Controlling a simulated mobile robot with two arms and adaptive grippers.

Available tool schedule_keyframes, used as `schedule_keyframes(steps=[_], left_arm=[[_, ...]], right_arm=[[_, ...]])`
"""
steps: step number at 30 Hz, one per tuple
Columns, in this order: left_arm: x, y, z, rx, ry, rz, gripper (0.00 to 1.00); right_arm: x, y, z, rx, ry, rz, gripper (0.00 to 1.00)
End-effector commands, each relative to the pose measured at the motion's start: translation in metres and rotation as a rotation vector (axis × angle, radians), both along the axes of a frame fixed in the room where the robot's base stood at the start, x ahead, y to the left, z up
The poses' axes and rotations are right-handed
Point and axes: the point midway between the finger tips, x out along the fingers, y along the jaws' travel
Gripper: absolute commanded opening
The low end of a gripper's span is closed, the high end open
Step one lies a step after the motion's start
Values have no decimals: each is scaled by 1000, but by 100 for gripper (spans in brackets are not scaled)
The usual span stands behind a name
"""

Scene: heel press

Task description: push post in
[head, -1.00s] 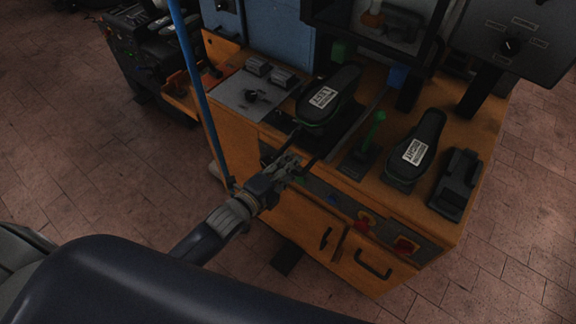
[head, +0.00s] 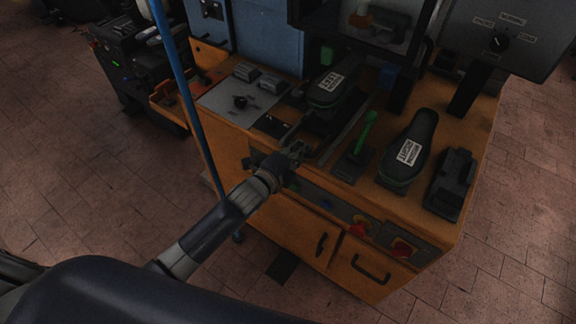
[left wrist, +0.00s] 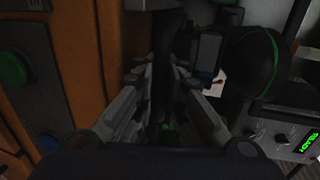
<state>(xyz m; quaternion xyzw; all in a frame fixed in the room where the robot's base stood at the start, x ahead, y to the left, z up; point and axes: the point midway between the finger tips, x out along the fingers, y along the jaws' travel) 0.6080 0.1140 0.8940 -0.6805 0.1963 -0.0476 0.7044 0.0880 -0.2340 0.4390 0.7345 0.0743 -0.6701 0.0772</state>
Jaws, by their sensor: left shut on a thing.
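The left post (head: 327,88) is a black shoe-shaped form marked LEFT, on a dark slide on the orange bench. It also shows at the upper right of the left wrist view (left wrist: 258,65), with a green rim. A similar right post (head: 408,150) stands nearer the bench's front. My left gripper (head: 301,152) is at the front edge, in front of the left post. In the left wrist view its fingers (left wrist: 163,85) are closed around a dark bar, which looks like the left post's handle. The fingertips are hard to make out in the dark. My right gripper is out of view.
A green lever (head: 364,132) stands between the posts. A black frame (head: 445,88) and control box (head: 505,40) rise behind. A blue pole (head: 186,95) stands left of the bench. Floor in front is open.

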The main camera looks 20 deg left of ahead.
Motion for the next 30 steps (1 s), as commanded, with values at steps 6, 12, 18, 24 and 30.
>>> schedule_keyframes(steps=[6,12,18,24,30], left_arm=[[41,-14,1,0,-7,1,0],[61,-21,1,0,-6,1,0],[67,-23,2,0,-4,1,0],[67,-23,2,-2,-5,1,0],[67,-23,2,-2,-5,1,28]], right_arm=[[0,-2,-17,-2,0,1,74],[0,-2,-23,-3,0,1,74],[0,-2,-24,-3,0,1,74],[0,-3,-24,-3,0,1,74],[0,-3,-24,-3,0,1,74]])
